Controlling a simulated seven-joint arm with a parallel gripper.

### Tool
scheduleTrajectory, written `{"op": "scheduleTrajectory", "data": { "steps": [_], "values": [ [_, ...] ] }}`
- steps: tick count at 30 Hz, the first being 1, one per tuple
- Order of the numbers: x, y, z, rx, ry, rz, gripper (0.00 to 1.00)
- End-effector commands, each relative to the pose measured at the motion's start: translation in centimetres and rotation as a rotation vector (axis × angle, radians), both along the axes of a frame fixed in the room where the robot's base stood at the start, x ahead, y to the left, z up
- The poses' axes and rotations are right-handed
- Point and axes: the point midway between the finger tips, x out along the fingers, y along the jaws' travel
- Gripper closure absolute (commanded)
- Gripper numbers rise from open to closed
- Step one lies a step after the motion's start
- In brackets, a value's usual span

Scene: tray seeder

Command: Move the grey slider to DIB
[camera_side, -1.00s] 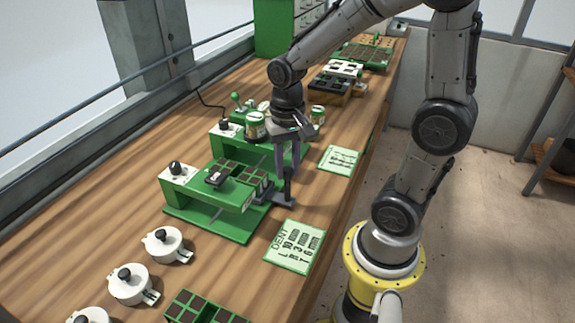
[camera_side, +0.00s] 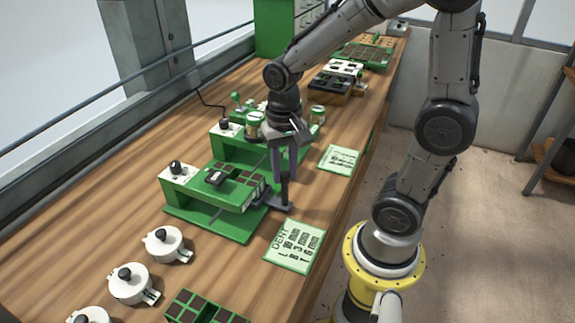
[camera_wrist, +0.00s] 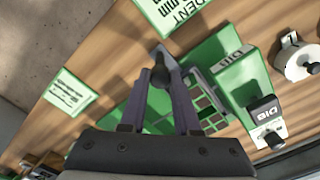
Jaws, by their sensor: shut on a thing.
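The grey slider (camera_side: 276,203) sticks out at the right side of the near green seeder (camera_side: 215,222), with an upright dark handle (camera_side: 284,190). My gripper (camera_side: 285,172) points down and is shut on the handle from above. In the wrist view the handle (camera_wrist: 160,73) sits between the two fingertips (camera_wrist: 168,72). A brown-celled tray (camera_side: 250,180) sits in the seeder. The slider's track is partly hidden by my fingers.
A second green seeder (camera_side: 232,145) with green-labelled jars stands just behind. A DENT card (camera_side: 295,246) lies in front and another card (camera_side: 340,159) at right. White lidded pots (camera_side: 165,244) stand at lower left. Bare wood lies between the cards and seeders.

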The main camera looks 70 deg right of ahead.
Motion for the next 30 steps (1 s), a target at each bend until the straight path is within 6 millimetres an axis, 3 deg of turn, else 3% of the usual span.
{"op": "scheduleTrajectory", "data": {
  "steps": [9,15,28,29,30],
  "values": [
    [0.1,5.6,0.1,0.001,-0.006,0.009,1.00],
    [0.1,8.1,0.1,0.001,-0.006,0.005,1.00],
    [0.1,8.9,0.1,0.007,-0.008,-0.001,1.00],
    [0.1,8.9,0.1,0.007,-0.008,0.000,0.66],
    [0.1,8.9,0.1,0.006,-0.008,0.000,0.59]
  ]
}}
